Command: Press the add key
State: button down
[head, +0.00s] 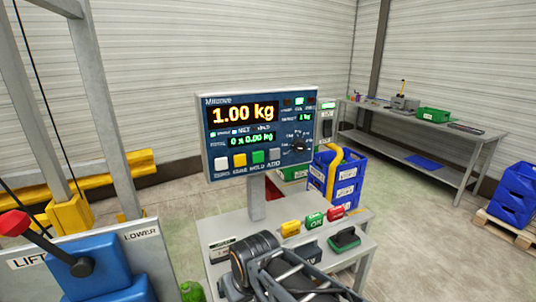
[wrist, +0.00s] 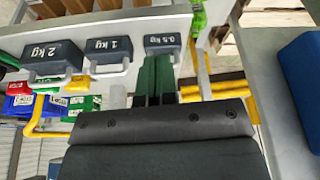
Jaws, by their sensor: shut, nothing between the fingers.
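The add key (head: 274,155) is the grey key at the right end of the key row on the blue weighing indicator (head: 226,146). White, yellow and green keys sit to its left. The display (head: 243,114) reads 1.00 kg, and the total line below reads 0 x 0.00 kg. My gripper (wrist: 154,80) shows in the wrist view as two dark green fingers shut together with nothing between them. The indicator is not in the wrist view. In the head view my arm is low in front of the indicator's post, apart from the keys.
Weights marked 2 kg (wrist: 52,62), 1 kg (wrist: 108,52) and 0.5 kg (wrist: 163,43) show upside down in the wrist view. Yellow, green and red blocks (head: 314,220) lie on the stand. A blue lever box (head: 100,272) stands at left, blue crates (head: 338,175) behind.

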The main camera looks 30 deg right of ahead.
aim_at(275, 154)
jog(key=w+d+r+m+t, duration=0.1)
jog(key=w+d+r+m, duration=0.2)
jog(key=d+r, duration=0.3)
jog(key=w+d+r+m+t+h, duration=0.1)
jog(key=w+d+r+m+t, duration=0.1)
jog(key=w+d+r, duration=0.3)
jog(key=w+d+r+m+t+h, duration=0.1)
jog(key=w+d+r+m+t, duration=0.1)
jog(key=w+d+r+m, duration=0.2)
jog(key=d+r+m, duration=0.1)
jog(key=d+r, duration=0.2)
jog(key=d, duration=0.3)
jog(key=shift+d, duration=0.35)
jog(key=shift+w, duration=0.15)
jog(key=w+d+p, duration=0.1)
jog(key=w+p, duration=0.3)
jog(key=w, duration=0.4)
jog(key=shift+w+p, duration=0.25)
jog(key=shift+p, duration=0.05)
jog(key=shift+w, duration=0.15)
dwell(0.8)
jog(key=shift+w+d, duration=0.1)
jog(key=shift+w, duration=0.2)
